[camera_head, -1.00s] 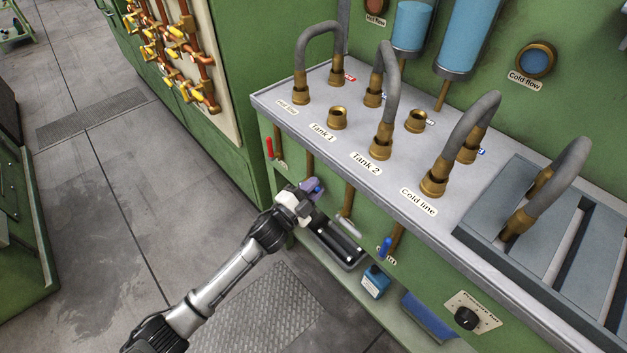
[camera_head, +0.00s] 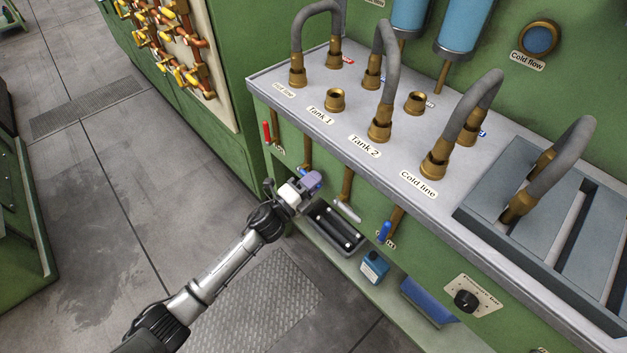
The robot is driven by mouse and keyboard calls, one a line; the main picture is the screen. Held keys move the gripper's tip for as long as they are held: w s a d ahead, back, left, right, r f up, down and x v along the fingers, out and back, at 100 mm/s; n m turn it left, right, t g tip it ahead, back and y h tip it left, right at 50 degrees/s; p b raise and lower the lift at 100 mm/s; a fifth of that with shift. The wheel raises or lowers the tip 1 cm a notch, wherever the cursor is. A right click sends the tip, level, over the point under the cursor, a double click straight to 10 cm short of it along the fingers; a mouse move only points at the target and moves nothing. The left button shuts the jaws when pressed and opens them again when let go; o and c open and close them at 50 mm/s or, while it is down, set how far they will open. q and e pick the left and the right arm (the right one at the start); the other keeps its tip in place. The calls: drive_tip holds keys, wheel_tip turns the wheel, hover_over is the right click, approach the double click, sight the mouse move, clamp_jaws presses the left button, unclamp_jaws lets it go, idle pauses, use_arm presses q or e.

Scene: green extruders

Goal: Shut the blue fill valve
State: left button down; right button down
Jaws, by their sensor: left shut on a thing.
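A small blue handle (camera_head: 302,172) shows right at my left gripper (camera_head: 313,183), on the brass pipe below the Tank 1 label. My left gripper's purple fingers are shut on this blue handle and hide most of it. Another blue handle (camera_head: 384,231) hangs on a brass pipe farther right, below the Cold line label, with a small label partly hidden behind it. It is apart from my gripper. I cannot read which one is marked fill. My right gripper is not in view.
A red-handled valve (camera_head: 267,132) is left of my gripper and a grey-handled valve (camera_head: 347,210) is right of it. The grey worktop (camera_head: 310,122) with bent hoses overhangs them.

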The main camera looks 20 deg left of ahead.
use_arm(q)
drive_tip(key=shift+f, duration=0.1)
idle(0.3)
drive_tip(key=c, duration=1.1)
unclamp_jaws()
drive_tip(key=shift+s, duration=0.1)
drive_tip(key=p+v, duration=0.3)
drive_tip(key=v, duration=1)
drive_tip(key=shift+s+a, duration=0.2)
drive_tip(key=shift+s, duration=0.1)
